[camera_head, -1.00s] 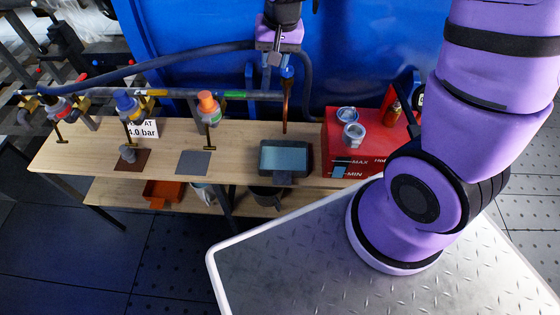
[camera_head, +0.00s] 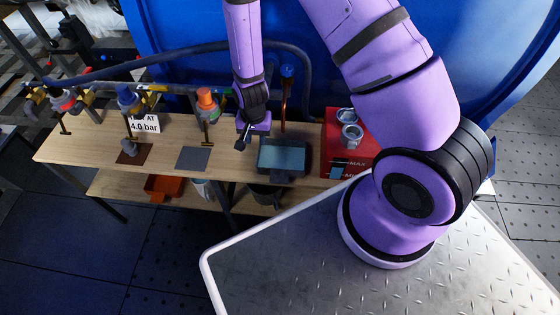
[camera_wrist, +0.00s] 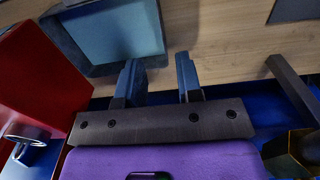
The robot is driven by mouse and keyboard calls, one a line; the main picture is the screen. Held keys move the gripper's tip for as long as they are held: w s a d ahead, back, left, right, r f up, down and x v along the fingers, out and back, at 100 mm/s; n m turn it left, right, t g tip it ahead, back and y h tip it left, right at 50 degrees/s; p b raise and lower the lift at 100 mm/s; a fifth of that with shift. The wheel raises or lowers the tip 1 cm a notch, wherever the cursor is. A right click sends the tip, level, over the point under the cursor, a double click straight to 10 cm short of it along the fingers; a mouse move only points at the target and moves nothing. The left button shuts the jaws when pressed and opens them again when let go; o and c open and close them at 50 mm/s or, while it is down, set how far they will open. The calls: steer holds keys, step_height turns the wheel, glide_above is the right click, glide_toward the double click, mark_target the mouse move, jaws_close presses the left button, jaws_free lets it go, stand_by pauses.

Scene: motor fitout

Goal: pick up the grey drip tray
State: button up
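The grey drip tray (camera_head: 283,157) is a shallow, dark-rimmed rectangular tray with a blue-grey inside. It lies flat on the wooden bench beside the red box. It also shows at the upper left of the wrist view (camera_wrist: 108,37), cut off by the top edge. My gripper (camera_head: 244,137) hangs just left of the tray in the head view, apart from it. In the wrist view its two fingers (camera_wrist: 158,78) stand apart with nothing between them, and the tray lies beyond them. How high the gripper is above the bench is hard to tell.
The red box (camera_head: 345,145) with metal fittings stands right of the tray. Valves and a hose line the bench's back. A dark square mat (camera_head: 193,159) lies left; the bench (camera_head: 168,135) between mat and valves is partly clear.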

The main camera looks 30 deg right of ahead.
glide_above(258, 162)
steer(key=f, duration=0.5)
steer(key=shift+w+d+f, duration=0.15)
steer(key=shift+w+f, duration=0.1)
steer(key=shift+f, duration=0.05)
steer(key=shift+w+f, duration=0.2)
steer(key=shift+f, duration=2.6)
jaws_close()
